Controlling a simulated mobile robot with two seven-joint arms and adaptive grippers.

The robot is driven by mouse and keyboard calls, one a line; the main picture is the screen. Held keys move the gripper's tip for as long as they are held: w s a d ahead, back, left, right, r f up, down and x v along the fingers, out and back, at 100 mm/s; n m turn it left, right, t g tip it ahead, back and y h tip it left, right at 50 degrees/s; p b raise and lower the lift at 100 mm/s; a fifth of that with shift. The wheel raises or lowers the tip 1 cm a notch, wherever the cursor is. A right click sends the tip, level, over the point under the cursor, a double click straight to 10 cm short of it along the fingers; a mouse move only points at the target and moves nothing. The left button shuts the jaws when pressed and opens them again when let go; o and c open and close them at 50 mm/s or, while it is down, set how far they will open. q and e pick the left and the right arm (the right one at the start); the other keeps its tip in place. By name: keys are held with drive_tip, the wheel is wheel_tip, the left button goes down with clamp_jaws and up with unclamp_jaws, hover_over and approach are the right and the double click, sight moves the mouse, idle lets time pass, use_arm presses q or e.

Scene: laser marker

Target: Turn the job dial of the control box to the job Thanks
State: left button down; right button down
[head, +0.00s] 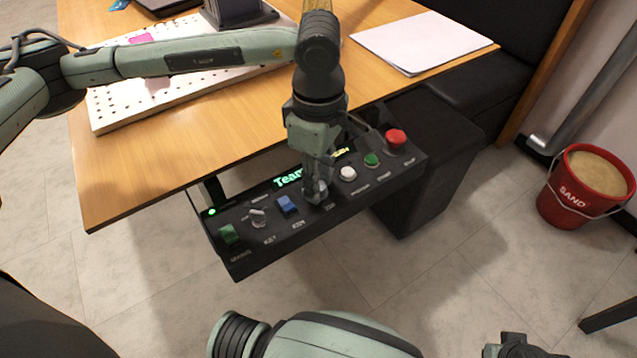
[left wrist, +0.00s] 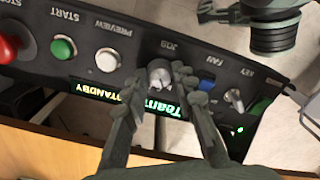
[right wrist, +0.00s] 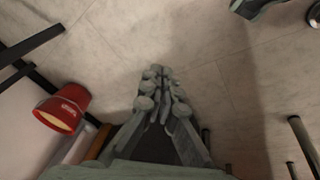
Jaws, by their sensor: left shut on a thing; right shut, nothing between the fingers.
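The black control box (head: 275,232) is at the table's front edge in the head view. My left gripper (head: 317,188) reaches down onto it and is shut on the job dial, which it mostly hides there. In the left wrist view the grey job dial (left wrist: 160,73) sits between the two fingertips, by the label JOB. The display (head: 288,178) shows green letters beginning "Team", partly covered by the gripper; STANDBY (left wrist: 98,92) is lit in yellow-green beside it. My right gripper (right wrist: 160,88) is shut and empty above the floor, away from the box.
Beside the dial are a white preview button (head: 347,173), a green start button (head: 371,160), a red stop button (head: 396,137), a blue fan switch (head: 287,204) and a key switch (head: 258,217). A red sand bucket (head: 570,205) stands on the floor right. Paper (head: 422,42) lies on the table.

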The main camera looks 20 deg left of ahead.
use_arm(q)
drive_tip(key=m+b, duration=0.2)
drive_tip(key=b, duration=0.1)
drive_tip(key=shift+f+m+b, duration=0.1)
drive_tip(key=shift+m+b, duration=0.2)
drive_tip(key=shift+m, duration=0.1)
use_arm(e)
drive_tip(key=d+v, duration=0.1)
drive_tip(key=v, duration=0.8)
use_arm(q)
drive_tip(key=shift+m+b, duration=0.4)
drive_tip(key=shift+b, duration=0.2)
drive_tip(key=shift+m+b, duration=0.4)
drive_tip(key=shift+b, duration=0.05)
use_arm(e)
drive_tip(key=w+a+r+t+y, duration=0.1)
drive_tip(key=w+a+r+t, duration=0.1)
drive_tip(key=w+a+t, duration=0.1)
drive_tip(key=w+a+r+n+t+y, duration=0.1)
drive_tip(key=w+a+r+t, duration=0.2)
drive_tip(key=w+a, duration=0.2)
drive_tip(key=shift+w+r+t, duration=0.25)
drive_tip(key=shift+w+t, duration=0.15)
drive_tip(key=shift+w, duration=0.95)
use_arm(q)
drive_tip(key=c, duration=1.2)
unclamp_jaws()
wheel_tip(320, 180, up, 12)
